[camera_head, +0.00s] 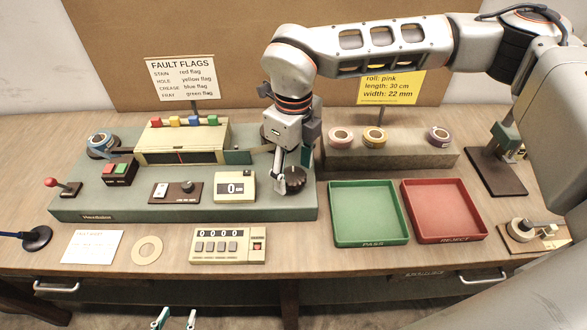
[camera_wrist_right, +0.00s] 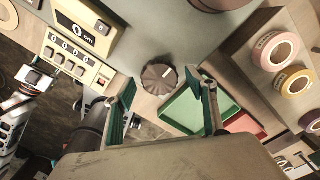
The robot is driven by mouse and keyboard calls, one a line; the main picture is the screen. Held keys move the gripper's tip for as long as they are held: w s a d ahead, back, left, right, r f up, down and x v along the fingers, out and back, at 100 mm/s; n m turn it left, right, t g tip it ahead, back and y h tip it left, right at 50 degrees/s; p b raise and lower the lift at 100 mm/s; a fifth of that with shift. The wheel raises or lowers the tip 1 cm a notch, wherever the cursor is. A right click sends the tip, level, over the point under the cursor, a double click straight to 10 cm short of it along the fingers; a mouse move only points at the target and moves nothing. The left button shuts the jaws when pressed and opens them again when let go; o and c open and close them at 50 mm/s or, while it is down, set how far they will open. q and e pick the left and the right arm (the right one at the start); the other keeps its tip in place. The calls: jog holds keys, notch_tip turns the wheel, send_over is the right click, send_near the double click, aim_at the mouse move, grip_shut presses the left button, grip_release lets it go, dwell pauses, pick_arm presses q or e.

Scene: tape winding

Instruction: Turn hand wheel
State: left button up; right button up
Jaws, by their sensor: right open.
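The hand wheel, a dark ribbed round knob (camera_head: 294,182) with a light mark, sits at the right end of the grey-green machine base (camera_head: 130,200). My right gripper (camera_head: 292,172) points down over it, partly hiding it and the machine parts behind. In the right wrist view the hand wheel (camera_wrist_right: 159,78) lies ahead of the open, green-padded fingers of my right gripper (camera_wrist_right: 164,105), roughly centred between them. Whether a finger touches it cannot be told. My left gripper (camera_head: 174,318) shows only its fingertips at the bottom edge, apart, with nothing between them.
A small counter display (camera_head: 235,187) stands close left of the wheel. A green tray (camera_head: 370,242) and a red tray (camera_head: 445,238) lie to the right. Tape rolls (camera_head: 374,137) stand on a raised block behind them. A button box (camera_head: 228,246) sits in front.

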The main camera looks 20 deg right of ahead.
aim_at(294, 175)
notch_tip(294, 175, up, 12)
dwell(0.4)
jog(key=shift+f, duration=0.1)
dwell(1.1)
